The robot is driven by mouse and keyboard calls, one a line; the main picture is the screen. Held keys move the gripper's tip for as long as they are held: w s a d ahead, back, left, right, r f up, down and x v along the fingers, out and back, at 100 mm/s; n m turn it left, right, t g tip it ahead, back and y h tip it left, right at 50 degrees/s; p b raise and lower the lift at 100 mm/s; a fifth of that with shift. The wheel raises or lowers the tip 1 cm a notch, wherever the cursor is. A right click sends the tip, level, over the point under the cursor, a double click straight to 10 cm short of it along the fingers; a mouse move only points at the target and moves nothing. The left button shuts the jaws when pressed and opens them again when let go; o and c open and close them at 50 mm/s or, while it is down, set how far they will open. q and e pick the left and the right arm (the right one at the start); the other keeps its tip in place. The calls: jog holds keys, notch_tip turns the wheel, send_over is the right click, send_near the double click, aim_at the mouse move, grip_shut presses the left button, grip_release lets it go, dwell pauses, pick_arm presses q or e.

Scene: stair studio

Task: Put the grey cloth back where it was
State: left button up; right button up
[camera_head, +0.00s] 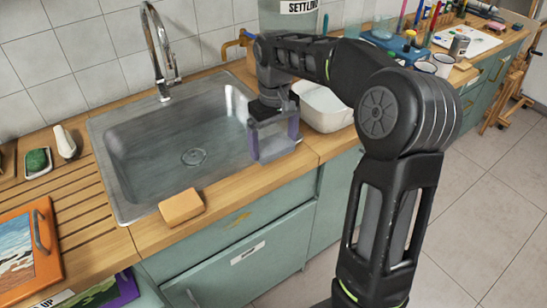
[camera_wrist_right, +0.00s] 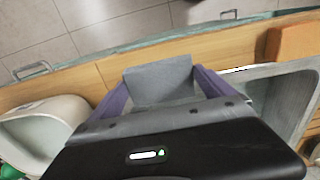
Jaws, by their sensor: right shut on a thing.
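The grey cloth (camera_head: 274,146) is a small flat grey piece between the purple fingers of my right gripper (camera_head: 272,141). The gripper is shut on it, just right of the steel sink (camera_head: 120,165), over the wooden counter strip near its front edge. In the right wrist view the cloth (camera_wrist_right: 160,82) spans the gap between the fingers, with bare wood around it. I cannot tell whether the cloth touches the counter. My left gripper is in neither view.
A white basin (camera_head: 322,112) stands close on the right of the gripper. An orange-tan block (camera_head: 181,207) lies on the counter in front of the sink. The tap (camera_head: 160,50) rises behind the sink. Cups, jars and a tray fill the counter further right.

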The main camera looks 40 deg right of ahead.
aim_at(274, 167)
jog(key=shift+f, duration=0.85)
jog(key=shift+f, duration=1.85)
jog(key=shift+f, duration=0.1)
jog(key=o, duration=1)
